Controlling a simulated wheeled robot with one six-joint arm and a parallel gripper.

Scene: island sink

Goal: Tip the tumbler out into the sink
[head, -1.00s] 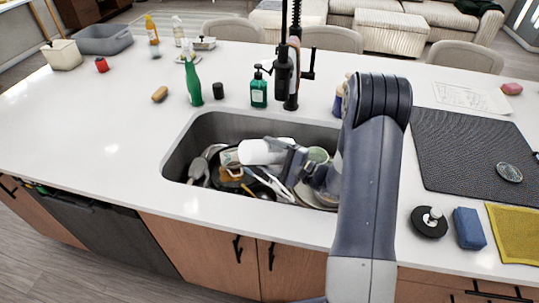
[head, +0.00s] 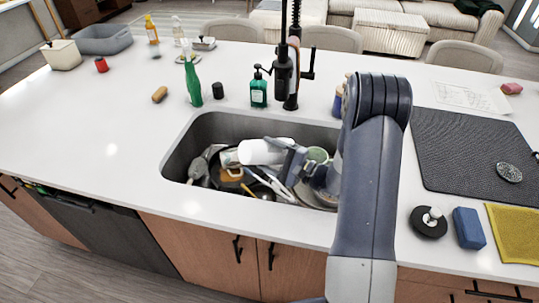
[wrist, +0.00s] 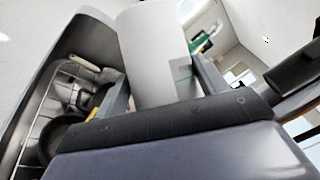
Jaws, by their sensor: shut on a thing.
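A white tumbler (head: 260,151) is in my gripper (head: 288,160), lying on its side over the sink (head: 235,124), with one end toward the left of the head view. In the wrist view the tumbler (wrist: 150,55) stands between the two fingers of my gripper (wrist: 162,82), which are shut on it. I cannot see into its mouth or whether anything runs out. The sink basin holds a clutter of dishes and utensils below the tumbler. My arm hides the sink's right end.
A black faucet (head: 284,70) rises behind the sink, beside a green soap dispenser (head: 258,90). A green spray bottle (head: 192,82) stands to the left. A dark mat (head: 465,145), a blue sponge (head: 468,228) and a yellow cloth (head: 517,232) lie right. The left counter is mostly clear.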

